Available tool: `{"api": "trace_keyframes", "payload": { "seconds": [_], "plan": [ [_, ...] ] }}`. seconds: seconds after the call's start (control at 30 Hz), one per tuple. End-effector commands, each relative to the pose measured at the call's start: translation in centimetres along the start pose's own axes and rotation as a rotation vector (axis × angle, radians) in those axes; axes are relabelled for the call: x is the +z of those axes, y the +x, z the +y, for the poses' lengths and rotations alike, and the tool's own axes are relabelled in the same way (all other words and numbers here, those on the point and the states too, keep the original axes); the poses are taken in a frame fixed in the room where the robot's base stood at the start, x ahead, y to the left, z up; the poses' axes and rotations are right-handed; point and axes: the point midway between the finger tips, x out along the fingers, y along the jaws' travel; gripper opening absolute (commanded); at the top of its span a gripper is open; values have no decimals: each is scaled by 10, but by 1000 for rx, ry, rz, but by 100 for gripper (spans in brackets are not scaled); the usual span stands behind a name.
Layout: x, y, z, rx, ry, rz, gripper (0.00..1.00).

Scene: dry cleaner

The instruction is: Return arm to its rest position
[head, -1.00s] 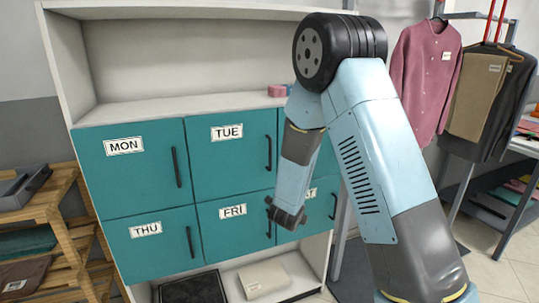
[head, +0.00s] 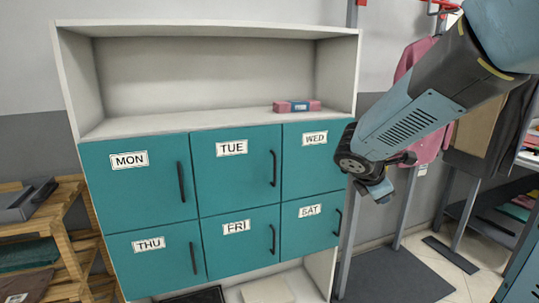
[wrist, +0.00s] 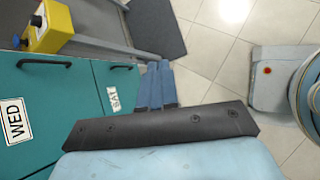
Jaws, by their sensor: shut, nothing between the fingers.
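My arm reaches in from the upper right of the head view and ends beside the right edge of the teal locker cabinet (head: 196,222). My gripper (head: 382,193) hangs just right of the WED and SAT doors, apart from them as far as I can tell. In the wrist view my gripper (wrist: 158,82) shows as blue fingers close together, shut and empty. The WED door (wrist: 45,110) and the SAT door (wrist: 115,75) lie to its left there.
A pink bundle (head: 297,106) with a label lies on the cabinet's upper shelf. All visible doors are shut. A wooden rack (head: 62,225) stands at the left. Hanging clothes (head: 432,140) are at the right, behind my arm. A yellow box (wrist: 52,25) is near the WED door.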

Motion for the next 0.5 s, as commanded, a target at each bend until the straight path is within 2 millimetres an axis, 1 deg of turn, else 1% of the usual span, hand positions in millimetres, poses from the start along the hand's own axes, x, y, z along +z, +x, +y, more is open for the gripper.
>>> {"api": "trace_keyframes", "payload": {
  "seconds": [0.03,0.2,0.33,0.5],
  "plan": [
    [8,-10,-9,-11,109,19,0],
    [22,-39,-41,-71,488,99,0],
    [27,-62,-64,-122,772,169,0],
    [26,-93,-91,-201,1127,271,0]
  ]
}}
